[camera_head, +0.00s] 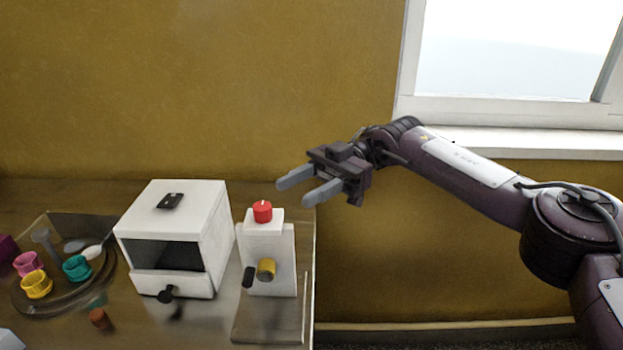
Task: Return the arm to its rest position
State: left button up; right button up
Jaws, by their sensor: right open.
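My right gripper (291,191) is open and empty. Its two grey fingers point left, in the air above and to the right of the white machine with a red knob. My right arm (475,180) comes in from the right edge, bent at the elbow, and is held clear of the table. My left gripper is not in view.
The metal table (272,325) ends below my gripper. On it stand a white box machine (170,225) with a dark opening and a white unit (268,245) with a red knob (262,211). A round tray (50,302) with coloured cups is at left. Right of the table is free.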

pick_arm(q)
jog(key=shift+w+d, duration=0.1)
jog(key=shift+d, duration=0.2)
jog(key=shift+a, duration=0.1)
